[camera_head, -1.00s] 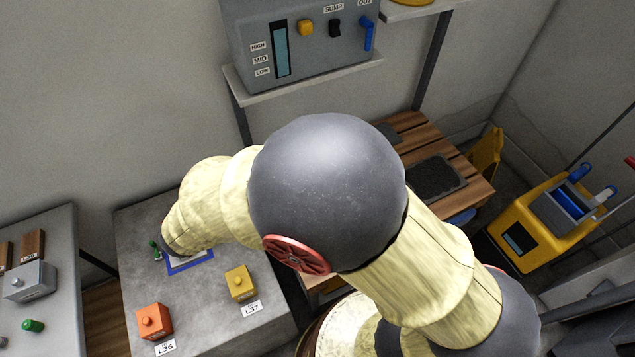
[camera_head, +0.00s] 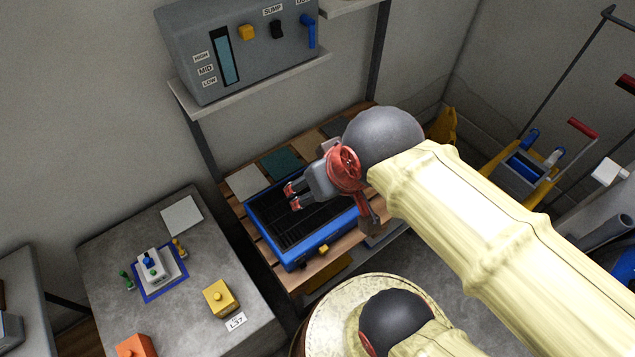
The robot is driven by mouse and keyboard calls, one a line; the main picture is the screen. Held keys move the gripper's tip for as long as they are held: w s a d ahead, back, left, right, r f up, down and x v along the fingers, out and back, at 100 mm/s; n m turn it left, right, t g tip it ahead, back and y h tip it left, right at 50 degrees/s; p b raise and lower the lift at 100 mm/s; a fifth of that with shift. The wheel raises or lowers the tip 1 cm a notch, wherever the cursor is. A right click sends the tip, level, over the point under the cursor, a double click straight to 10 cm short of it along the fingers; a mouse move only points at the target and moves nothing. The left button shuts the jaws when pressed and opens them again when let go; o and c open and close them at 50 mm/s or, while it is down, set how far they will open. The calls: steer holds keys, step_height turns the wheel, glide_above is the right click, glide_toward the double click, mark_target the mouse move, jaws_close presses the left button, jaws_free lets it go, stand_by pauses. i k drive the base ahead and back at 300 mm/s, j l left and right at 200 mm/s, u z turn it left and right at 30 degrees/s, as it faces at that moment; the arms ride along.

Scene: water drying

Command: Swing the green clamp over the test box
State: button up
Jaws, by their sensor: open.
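The test box appears to be the pale box (camera_head: 168,274) inside a blue square outline on the grey bench at left. A small blue part and a green part show on its top. The green clamp (camera_head: 127,281) has its post at the box's left side; its arm is too small to make out clearly.
A yellow block (camera_head: 221,299) and an orange block (camera_head: 136,346) sit on the front of the bench. A white square (camera_head: 182,216) lies at its back. A yellow mop bucket (camera_head: 510,181) stands at right.

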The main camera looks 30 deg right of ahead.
mark_target(129, 284)
steer(key=u, duration=1.3)
steer(key=i+j+z, duration=0.1)
steer(key=j, duration=0.3)
steer(key=i+j+z, duration=0.15)
steer(key=j, duration=0.2)
steer(key=j+z, duration=0.1)
steer(key=j, duration=0.3)
